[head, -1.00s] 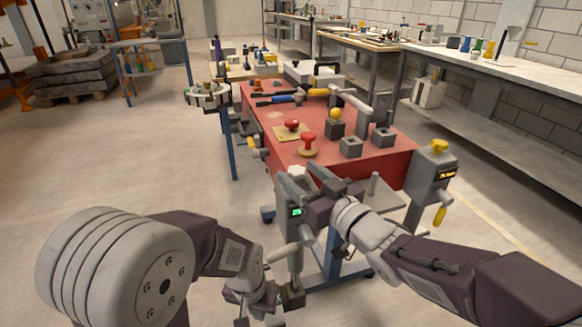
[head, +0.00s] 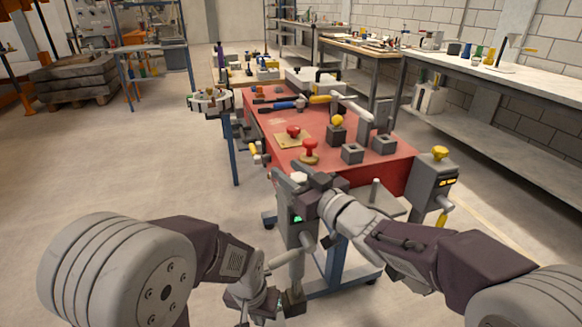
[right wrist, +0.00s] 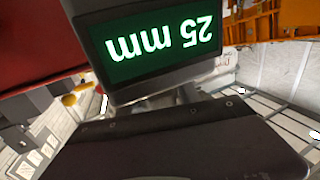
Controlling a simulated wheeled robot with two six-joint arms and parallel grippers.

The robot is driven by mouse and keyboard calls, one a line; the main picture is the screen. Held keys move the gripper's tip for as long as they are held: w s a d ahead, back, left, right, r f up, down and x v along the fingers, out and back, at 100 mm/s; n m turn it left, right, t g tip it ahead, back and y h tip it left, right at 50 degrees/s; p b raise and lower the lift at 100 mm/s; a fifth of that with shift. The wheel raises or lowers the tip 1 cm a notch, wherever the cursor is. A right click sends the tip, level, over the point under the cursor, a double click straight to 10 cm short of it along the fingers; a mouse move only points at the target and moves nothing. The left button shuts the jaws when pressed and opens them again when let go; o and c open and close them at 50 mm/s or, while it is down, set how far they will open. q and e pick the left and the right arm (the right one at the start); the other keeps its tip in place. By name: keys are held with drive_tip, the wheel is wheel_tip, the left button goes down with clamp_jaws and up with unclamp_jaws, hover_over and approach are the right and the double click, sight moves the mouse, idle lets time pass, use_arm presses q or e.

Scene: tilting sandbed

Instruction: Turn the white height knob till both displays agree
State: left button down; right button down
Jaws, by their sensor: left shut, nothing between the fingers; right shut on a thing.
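The white height knob (head: 299,177) sits on top of the near grey post (head: 293,240) at the red table's front corner. My right gripper (head: 306,180) is shut on it from the right, hiding part of it. The post's green display (head: 297,218) shows in the right wrist view (right wrist: 155,45), upside down, reading 25 mm. The other display (head: 447,183), amber, is on the right grey post with the yellow knob; its reading is too small to tell. My left gripper (head: 254,302) is shut and empty, low and left of the near post's foot.
The red table (head: 285,125) behind the posts carries red-knobbed stamps (head: 310,152), grey blocks (head: 353,153) and tools. A long workbench (head: 470,72) lines the right wall.

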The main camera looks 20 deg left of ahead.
drive_tip(key=shift+r+p, duration=0.25)
drive_tip(key=shift+p, duration=0.05)
drive_tip(key=shift+s+f+n+g+y, duration=0.1)
drive_tip(key=shift+f+n+g+y, duration=0.2)
drive_tip(key=shift+g, duration=0.2)
use_arm(q)
drive_tip(key=shift+r, duration=0.75)
use_arm(e)
drive_tip(key=c, duration=0.9)
unclamp_jaws()
